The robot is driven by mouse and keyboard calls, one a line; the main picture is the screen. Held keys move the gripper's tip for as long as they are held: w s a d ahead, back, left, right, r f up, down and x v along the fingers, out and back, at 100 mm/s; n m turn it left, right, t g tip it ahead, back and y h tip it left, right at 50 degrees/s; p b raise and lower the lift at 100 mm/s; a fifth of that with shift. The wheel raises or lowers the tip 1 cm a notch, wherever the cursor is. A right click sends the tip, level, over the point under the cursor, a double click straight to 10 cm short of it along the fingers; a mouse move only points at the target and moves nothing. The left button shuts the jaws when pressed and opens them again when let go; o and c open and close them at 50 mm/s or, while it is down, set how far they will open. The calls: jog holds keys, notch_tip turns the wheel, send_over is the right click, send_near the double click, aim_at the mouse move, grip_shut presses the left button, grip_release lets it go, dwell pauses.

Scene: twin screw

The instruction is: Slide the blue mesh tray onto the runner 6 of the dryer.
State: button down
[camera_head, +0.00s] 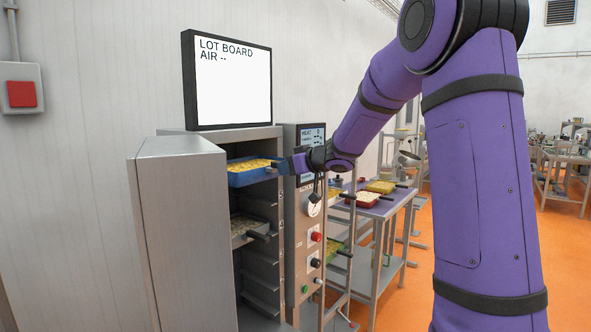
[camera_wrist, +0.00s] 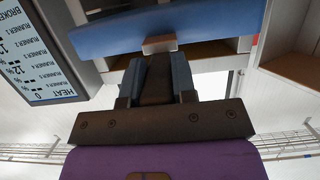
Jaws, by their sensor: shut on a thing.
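The blue tray (camera_head: 245,180), filled with yellow pieces, sits level in the upper part of the open steel dryer (camera_head: 178,220), with its front end at the opening. Which runner bears it I cannot tell. My gripper (camera_head: 298,163) is at the tray's front end, just outside the dryer, shut on its handle. In the wrist view the blue tray (camera_wrist: 165,30) spans the top, and my gripper (camera_wrist: 157,62) meets a small tan block on its front edge. The handle is mostly hidden by the fingers.
A grey tray (camera_head: 250,229) with a dark handle sits lower in the dryer, above several bare runners. The control panel (camera_head: 306,225) stands close beside my gripper. A table (camera_head: 385,207) with red and yellow trays is to the right. The lot board (camera_head: 232,82) stands on top.

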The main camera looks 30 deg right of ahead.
jog(key=shift+w+a+r, duration=0.1)
jog(key=shift+w+a, duration=0.6)
jog(key=shift+w, duration=1.25)
jog(key=shift+w+a+f, duration=0.1)
jog(key=shift+w+a, duration=0.6)
jog(key=shift+w, duration=1.2)
jog(key=shift+w+a+r, duration=0.1)
jog(key=shift+w+a, duration=0.6)
jog(key=shift+w, duration=1.25)
jog(key=shift+f, duration=0.55)
jog(key=c, duration=0.8)
grip_release()
jog(key=shift+c, duration=0.2)
jog(key=shift+f, duration=0.1)
jog(key=v, duration=1.1)
jog(key=shift+a, duration=0.1)
